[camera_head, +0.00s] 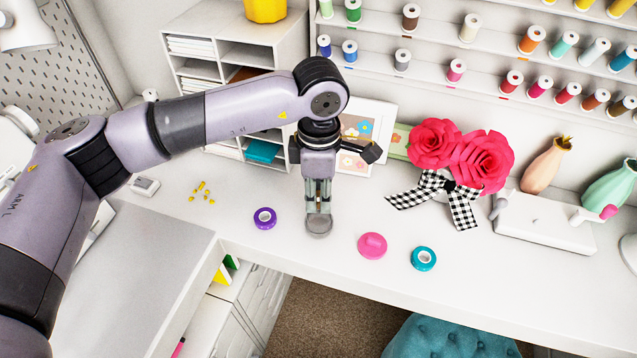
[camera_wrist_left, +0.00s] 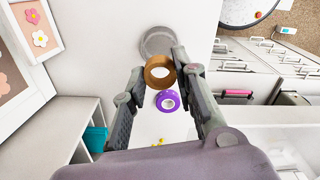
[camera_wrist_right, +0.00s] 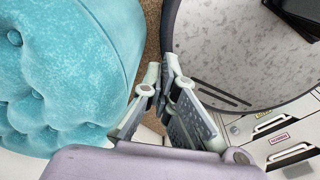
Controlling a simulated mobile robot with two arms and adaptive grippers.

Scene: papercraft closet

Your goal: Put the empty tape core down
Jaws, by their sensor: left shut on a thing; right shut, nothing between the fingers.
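A brown empty tape core (camera_wrist_left: 160,72) is between the fingertips of my left gripper (camera_wrist_left: 158,77), which is shut on it. In the head view my left gripper (camera_head: 318,205) points down over the white desk, just above a round grey disc (camera_head: 319,226). The core cannot be made out clearly there. The disc also shows beyond the core in the left wrist view (camera_wrist_left: 154,41). I cannot tell how high the core is above the desk. My right gripper (camera_wrist_right: 160,88) is shut and empty, away from the desk top, near a teal tufted chair (camera_wrist_right: 60,75).
A purple tape roll (camera_head: 265,218) lies left of the disc. A pink roll (camera_head: 372,246) and a teal roll (camera_head: 424,258) lie to its right. Red paper flowers (camera_head: 465,155) and a picture frame (camera_head: 368,130) stand behind. The desk's front edge is close.

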